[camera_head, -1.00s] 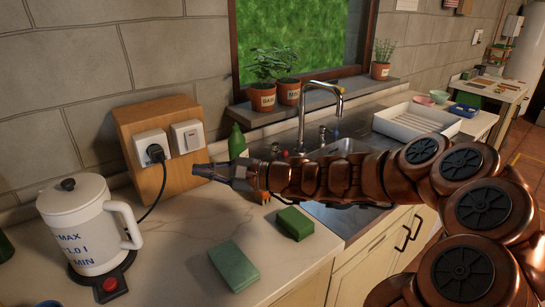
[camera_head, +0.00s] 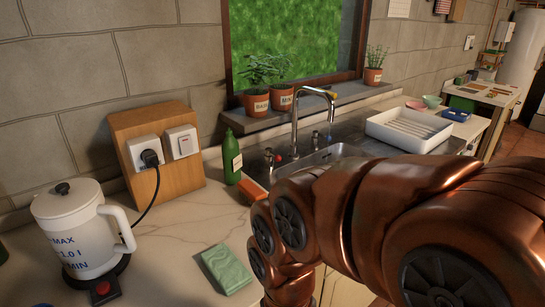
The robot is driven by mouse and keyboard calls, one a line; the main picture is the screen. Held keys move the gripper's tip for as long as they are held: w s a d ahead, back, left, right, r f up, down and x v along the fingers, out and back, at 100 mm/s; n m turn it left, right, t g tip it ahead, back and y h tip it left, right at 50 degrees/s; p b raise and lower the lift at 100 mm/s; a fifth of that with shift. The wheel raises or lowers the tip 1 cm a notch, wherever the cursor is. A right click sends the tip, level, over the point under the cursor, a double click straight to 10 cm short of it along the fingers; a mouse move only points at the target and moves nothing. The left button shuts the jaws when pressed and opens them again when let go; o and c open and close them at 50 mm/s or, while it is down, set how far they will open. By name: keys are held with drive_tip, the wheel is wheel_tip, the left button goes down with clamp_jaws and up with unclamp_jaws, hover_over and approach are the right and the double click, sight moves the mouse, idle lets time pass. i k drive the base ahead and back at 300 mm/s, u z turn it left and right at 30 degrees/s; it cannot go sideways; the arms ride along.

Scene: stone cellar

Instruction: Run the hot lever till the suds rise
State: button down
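The tap (camera_head: 296,125) has a tall chrome spout that arches over the steel sink (camera_head: 335,154). A small lever with a red mark (camera_head: 268,155) sits left of the spout base; I take it for the hot lever. A second chrome lever (camera_head: 316,141) stands to the right. I cannot tell how far either is turned. A green bottle (camera_head: 231,160) stands upright on the counter left of the sink. The visible strip of basin looks like bare metal; my copper arm hides the rest, so water and suds cannot be judged. My gripper is out of sight.
A white kettle (camera_head: 80,235) stands on its base at left, its cord running to a socket on a wooden block (camera_head: 180,185). A white dish tray (camera_head: 405,132) sits right of the sink. Potted plants line the sill.

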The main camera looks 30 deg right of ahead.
sight(268, 151)
drive_tip(key=u, duration=1.05)
drive_tip(key=k, duration=0.9)
drive_tip(key=z, duration=1.15)
drive_tip(key=i, duration=1)
